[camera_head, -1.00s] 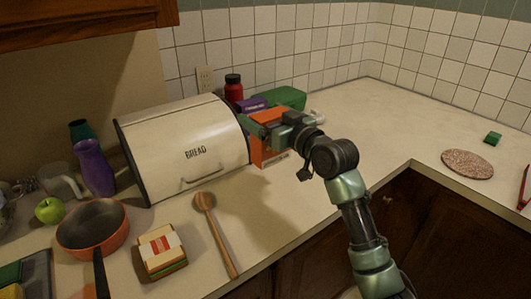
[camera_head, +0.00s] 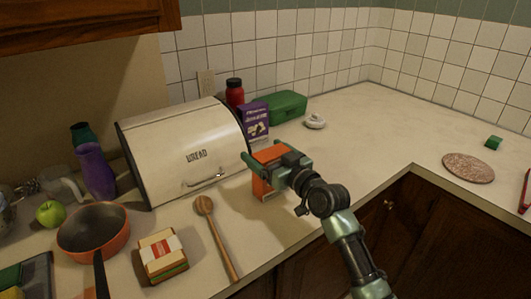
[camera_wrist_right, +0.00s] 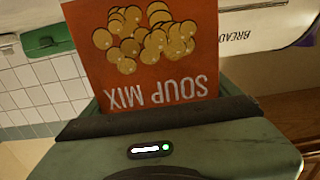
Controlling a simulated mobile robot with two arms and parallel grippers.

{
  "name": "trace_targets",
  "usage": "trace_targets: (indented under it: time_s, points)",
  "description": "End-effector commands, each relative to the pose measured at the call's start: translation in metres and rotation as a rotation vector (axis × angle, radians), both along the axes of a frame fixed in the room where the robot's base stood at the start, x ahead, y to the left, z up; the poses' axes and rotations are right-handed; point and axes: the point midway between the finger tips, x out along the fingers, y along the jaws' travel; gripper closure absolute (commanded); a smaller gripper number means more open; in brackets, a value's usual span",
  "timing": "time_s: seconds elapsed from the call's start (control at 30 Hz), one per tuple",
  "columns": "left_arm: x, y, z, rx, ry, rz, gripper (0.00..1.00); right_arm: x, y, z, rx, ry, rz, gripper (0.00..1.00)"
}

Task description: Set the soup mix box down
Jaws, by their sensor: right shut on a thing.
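The soup mix box (camera_head: 262,189) is orange-red and upright in the head view, just right of the bread box's front corner. My right gripper (camera_head: 268,160) is shut on its upper part. In the right wrist view, the box face (camera_wrist_right: 150,60) shows yellow balls and upside-down "SOUP MIX" lettering between the jaws. The box's bottom is at or close to the counter (camera_head: 330,190); I cannot tell whether it touches. My left gripper is not in view.
The cream bread box (camera_head: 185,150) stands close on the left. Behind are a purple box (camera_head: 253,122), a red bottle (camera_head: 235,93), a green case (camera_head: 288,106) and a small white object (camera_head: 315,121). A wooden spoon (camera_head: 205,206) lies in front. The counter to the right is mostly clear.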

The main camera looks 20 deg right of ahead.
Motion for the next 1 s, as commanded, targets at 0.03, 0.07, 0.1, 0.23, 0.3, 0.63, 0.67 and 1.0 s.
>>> trace_targets:
  time_s: [0.03,0.07,0.1,0.23,0.3,0.63,0.67,1.0]
  points:
    - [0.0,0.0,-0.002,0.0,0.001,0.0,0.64,0.0,0.0,-0.001,0.0,-0.002,0.0,0.82]
    - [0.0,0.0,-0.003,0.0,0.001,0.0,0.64,0.0,0.0,-0.002,0.0,-0.002,0.0,0.82]
    - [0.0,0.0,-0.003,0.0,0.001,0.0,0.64,0.0,0.0,-0.004,-0.001,0.0,0.0,0.07]
    - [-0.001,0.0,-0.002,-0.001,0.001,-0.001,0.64,0.0,0.0,-0.003,0.0,0.0,0.0,0.0]
    - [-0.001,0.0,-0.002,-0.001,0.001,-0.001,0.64,0.0,0.0,-0.003,0.0,0.0,0.0,0.0]
    - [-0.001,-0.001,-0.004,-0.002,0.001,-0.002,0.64,-0.026,-0.01,-0.001,-0.004,0.001,0.0,0.0]
    - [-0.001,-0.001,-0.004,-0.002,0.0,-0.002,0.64,-0.033,-0.012,-0.002,-0.004,0.001,0.0,0.0]
    - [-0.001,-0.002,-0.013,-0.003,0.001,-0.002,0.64,-0.096,-0.035,-0.001,-0.002,0.0,-0.001,0.0]
